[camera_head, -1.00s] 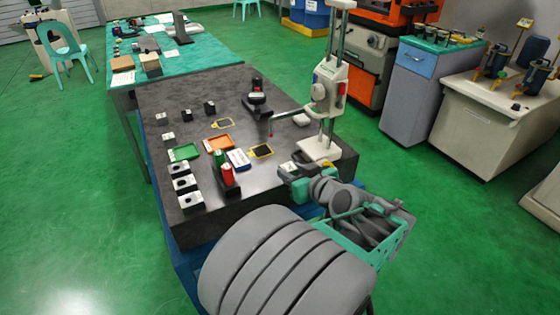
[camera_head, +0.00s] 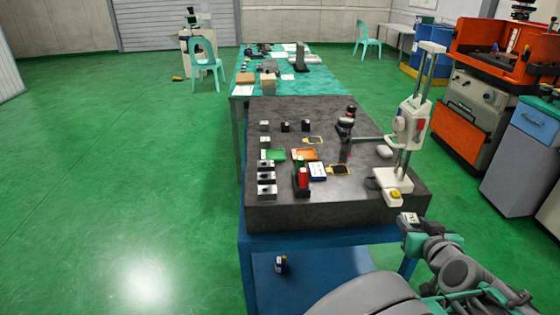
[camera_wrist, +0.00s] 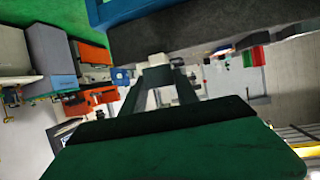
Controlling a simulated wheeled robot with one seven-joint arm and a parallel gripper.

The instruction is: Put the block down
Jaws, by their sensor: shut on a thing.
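My gripper (camera_head: 409,224) is in the head view at the front right corner of the dark stone plate (camera_head: 330,215), just in front of the height gauge's base. It is shut on a small pale grey block (camera_head: 408,218) with dark marks on its face. In the wrist view the fingers (camera_wrist: 160,80) reach away from the camera and a pale block (camera_wrist: 158,60) shows at their tips. Whether the block is over the plate or off its edge, and how high, I cannot tell.
A height gauge (camera_head: 405,130) stands on the plate's right side. The plate's front strip is bare.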

